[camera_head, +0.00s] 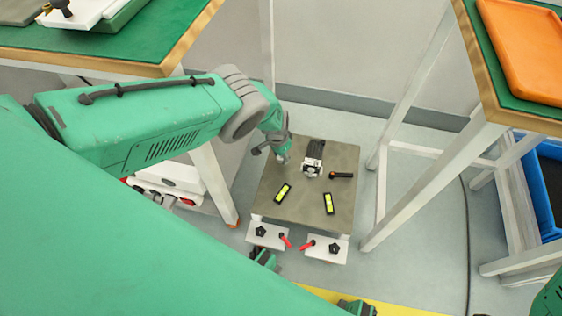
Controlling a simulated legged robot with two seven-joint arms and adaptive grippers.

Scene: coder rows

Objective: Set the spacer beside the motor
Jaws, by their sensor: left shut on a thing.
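A black and silver motor (314,158) lies on the grey-brown board (300,208) of a low stand, near its back. My left arm reaches in from the left, and its gripper (284,158) is low over the back left part of the board, just left of the motor. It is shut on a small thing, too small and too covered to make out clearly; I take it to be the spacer. No other spacer can be picked out on the board. My right gripper is not in view.
Two black blocks with yellow-green faces (283,192) (329,203) lie on the front half of the board. A black piece with an orange end (342,175) lies right of the motor. Red-handled clamps (308,246) sit at the front. Green-topped tables (150,50) flank the stand.

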